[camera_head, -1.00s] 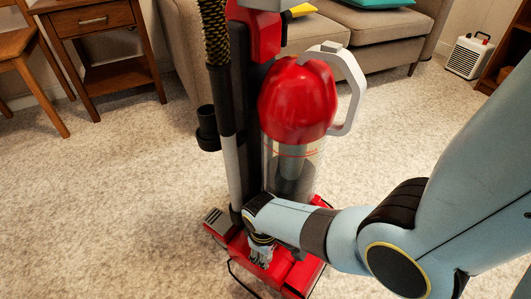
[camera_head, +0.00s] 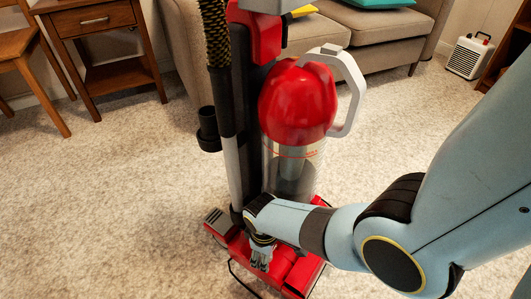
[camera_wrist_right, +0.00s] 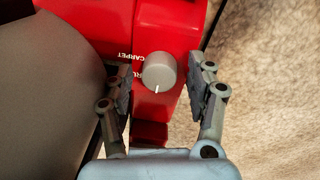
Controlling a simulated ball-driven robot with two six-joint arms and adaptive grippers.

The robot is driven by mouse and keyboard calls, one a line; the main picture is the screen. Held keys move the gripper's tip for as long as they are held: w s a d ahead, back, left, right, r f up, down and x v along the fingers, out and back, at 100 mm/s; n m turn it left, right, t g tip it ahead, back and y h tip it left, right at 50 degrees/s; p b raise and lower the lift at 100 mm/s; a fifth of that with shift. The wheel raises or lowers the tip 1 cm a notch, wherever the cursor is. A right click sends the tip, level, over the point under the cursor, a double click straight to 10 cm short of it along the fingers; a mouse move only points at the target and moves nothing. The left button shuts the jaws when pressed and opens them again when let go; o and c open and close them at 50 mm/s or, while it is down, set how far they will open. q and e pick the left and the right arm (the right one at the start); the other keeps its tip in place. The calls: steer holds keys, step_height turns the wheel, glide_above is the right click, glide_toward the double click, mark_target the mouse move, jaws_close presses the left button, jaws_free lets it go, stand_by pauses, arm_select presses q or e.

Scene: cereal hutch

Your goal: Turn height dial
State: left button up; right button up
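The height dial (camera_wrist_right: 158,72) is a round grey knob with a white pointer mark, set in the red vacuum base (camera_head: 300,277). In the right wrist view its mark points toward the bottom of the picture, and lettering including "CARPET" shows beside it. My right gripper (camera_wrist_right: 162,88) is open, with one finger to each side of the dial and a gap on both sides. In the head view the right gripper (camera_head: 261,257) points down over the vacuum base, and the dial is hidden there. My left gripper is not in view.
The upright vacuum's red canister (camera_head: 298,103) with a grey handle rises just behind my right wrist. A hose (camera_head: 216,40) runs up its left side. A sofa (camera_head: 372,40), side table (camera_head: 95,30) and chair (camera_head: 30,65) stand behind. Carpet on the left is clear.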

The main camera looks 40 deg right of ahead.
steer(key=shift+r, duration=0.1)
step_height(320, 180, up, 12)
steer(key=shift+s+a, duration=0.15)
steer(key=shift+a, duration=0.1)
stand_by(0.5)
stand_by(0.4)
